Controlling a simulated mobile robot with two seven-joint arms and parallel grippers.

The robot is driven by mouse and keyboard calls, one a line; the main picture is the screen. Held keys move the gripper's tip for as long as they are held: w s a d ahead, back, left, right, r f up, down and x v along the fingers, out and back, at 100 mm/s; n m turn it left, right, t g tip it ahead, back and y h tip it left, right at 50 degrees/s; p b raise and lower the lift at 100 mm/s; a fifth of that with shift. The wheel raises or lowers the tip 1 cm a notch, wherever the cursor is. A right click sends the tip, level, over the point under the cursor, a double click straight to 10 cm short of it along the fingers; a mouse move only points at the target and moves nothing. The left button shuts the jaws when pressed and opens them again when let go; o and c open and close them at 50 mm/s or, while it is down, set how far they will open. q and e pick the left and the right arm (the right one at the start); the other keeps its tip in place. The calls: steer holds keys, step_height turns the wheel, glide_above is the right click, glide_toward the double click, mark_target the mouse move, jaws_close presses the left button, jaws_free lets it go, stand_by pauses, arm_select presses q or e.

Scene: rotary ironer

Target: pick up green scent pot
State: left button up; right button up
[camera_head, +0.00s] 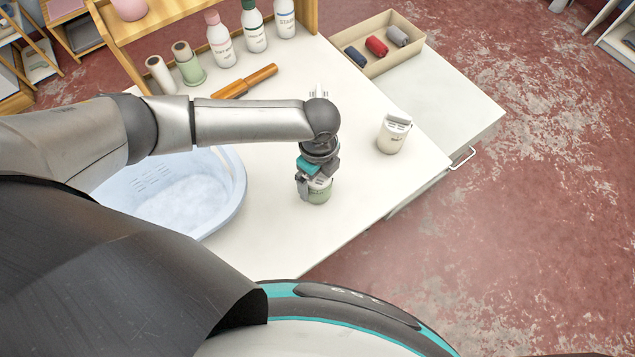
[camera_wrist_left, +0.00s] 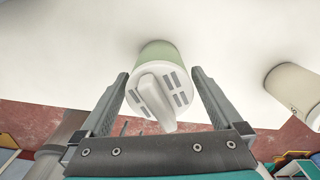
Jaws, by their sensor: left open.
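The green scent pot (camera_head: 318,194) stands on the white table, mostly hidden under my left gripper (camera_head: 317,184) in the head view. In the left wrist view the pot (camera_wrist_left: 160,55) shows a pale green body and a white slotted lid (camera_wrist_left: 158,93) with a raised grip. My left gripper (camera_wrist_left: 160,100) is open, with one finger on each side of the lid. A gap shows between the lid and the fingers. My right gripper is not in view.
A cream pot (camera_head: 393,134) stands to the right on the white table (camera_head: 270,235). A pale blue basin (camera_head: 190,190) is at left. A box (camera_head: 385,62) holds small rolls.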

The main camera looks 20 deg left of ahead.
arm_select(q)
steer(key=shift+f, duration=1.4)
steer(key=shift+c, duration=0.4)
steer(key=c, duration=1.2)
